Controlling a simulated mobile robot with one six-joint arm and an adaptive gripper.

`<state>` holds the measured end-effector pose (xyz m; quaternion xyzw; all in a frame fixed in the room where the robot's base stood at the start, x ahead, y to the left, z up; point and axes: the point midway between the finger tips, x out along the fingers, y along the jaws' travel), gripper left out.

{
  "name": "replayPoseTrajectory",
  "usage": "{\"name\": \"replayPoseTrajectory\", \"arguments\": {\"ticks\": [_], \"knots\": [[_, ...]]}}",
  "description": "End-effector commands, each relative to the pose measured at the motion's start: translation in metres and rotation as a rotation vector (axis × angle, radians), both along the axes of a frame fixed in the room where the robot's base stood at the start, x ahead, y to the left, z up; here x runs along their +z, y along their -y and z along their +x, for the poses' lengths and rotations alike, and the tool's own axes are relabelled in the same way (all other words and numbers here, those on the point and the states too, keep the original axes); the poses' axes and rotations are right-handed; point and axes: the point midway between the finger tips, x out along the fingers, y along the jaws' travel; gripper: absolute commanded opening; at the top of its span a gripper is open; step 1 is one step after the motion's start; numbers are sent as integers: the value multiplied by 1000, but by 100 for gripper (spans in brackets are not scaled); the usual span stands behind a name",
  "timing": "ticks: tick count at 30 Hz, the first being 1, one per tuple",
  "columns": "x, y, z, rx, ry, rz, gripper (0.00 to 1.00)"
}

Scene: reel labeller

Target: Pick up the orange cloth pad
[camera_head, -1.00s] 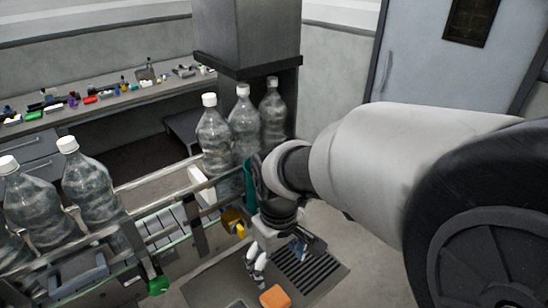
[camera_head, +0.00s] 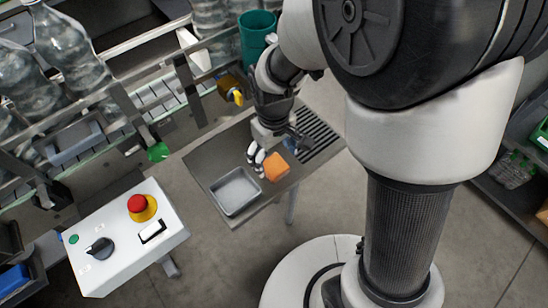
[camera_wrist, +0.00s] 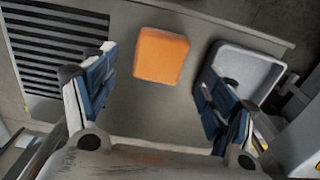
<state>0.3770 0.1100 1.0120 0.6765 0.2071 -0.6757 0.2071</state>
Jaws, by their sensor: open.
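The orange cloth pad (camera_head: 276,166) lies on a small grey side table (camera_head: 212,152). In the wrist view the orange pad (camera_wrist: 162,55) lies ahead of the fingertips, roughly midway between them. My gripper (camera_wrist: 150,90) is open and empty, with blue finger pads on both sides. In the head view my gripper (camera_head: 272,158) is just beside the pad, pointing down. I cannot tell its exact height above the table.
A shallow grey metal tray (camera_head: 229,208) is on the same table, and in the wrist view the tray (camera_wrist: 222,62) is close to the right finger. A slotted dark grille (camera_wrist: 50,55) is on the left. A control box (camera_head: 108,262) with a red button stands nearby.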

Motion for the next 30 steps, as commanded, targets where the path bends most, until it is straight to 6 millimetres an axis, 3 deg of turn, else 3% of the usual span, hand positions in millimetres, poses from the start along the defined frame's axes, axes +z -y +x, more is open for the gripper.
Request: {"name": "replayPoseTrajectory", "arguments": {"ticks": [11, 18, 30], "knots": [[-50, 2, -2, 0, -2, 0, 78], [-49, 2, -2, 0, -1, -1, 76], [-49, 2, -2, 0, -1, -1, 50]]}}
